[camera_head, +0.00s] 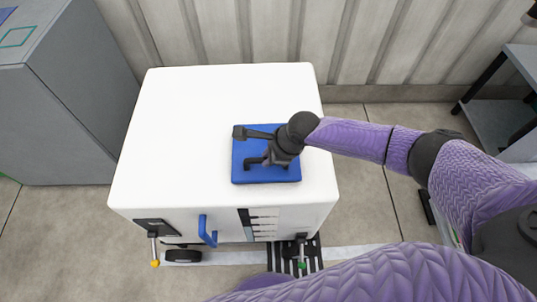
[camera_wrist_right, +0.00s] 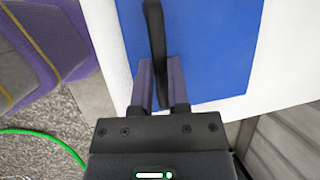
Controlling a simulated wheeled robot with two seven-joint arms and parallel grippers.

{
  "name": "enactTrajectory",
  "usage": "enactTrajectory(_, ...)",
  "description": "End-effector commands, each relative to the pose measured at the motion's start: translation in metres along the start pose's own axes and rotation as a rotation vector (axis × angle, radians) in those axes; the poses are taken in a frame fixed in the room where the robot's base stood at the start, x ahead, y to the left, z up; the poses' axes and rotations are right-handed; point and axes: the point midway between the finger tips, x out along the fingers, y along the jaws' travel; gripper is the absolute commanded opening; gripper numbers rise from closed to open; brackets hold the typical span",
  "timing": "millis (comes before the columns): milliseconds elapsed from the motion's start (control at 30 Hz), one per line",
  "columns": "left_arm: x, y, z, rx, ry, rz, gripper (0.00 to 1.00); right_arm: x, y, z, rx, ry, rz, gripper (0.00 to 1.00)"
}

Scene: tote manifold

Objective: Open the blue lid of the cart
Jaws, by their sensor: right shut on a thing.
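The blue lid (camera_head: 282,174) is a square panel on the right part of the white cart top (camera_head: 190,115). It looks flat and closed. In the right wrist view the blue lid (camera_wrist_right: 215,50) fills the upper middle, with a black bar handle (camera_wrist_right: 154,25) standing on it. My right gripper (camera_wrist_right: 159,72) has one finger on each side of the handle and is shut on it. In the head view my right gripper (camera_head: 262,159) is over the lid and hides part of it and most of the handle. My left gripper is not in view.
A grey cabinet (camera_head: 75,115) stands at the left, a ribbed wall (camera_head: 250,40) behind, and a dark-framed shelf (camera_head: 495,105) at the right. The left cart top is clear.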

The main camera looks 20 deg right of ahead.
Motion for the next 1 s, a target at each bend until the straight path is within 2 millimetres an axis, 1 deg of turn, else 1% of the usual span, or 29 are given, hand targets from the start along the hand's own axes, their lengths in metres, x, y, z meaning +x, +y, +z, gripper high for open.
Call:
enactTrajectory(467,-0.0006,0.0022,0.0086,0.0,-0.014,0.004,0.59,0.0002,0.0004,-0.0004,0.0,0.001,0.001,0.0)
enactTrajectory(1000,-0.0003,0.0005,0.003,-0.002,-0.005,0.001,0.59,0.0002,0.0005,-0.0005,0.0,0.001,0.002,0.0)
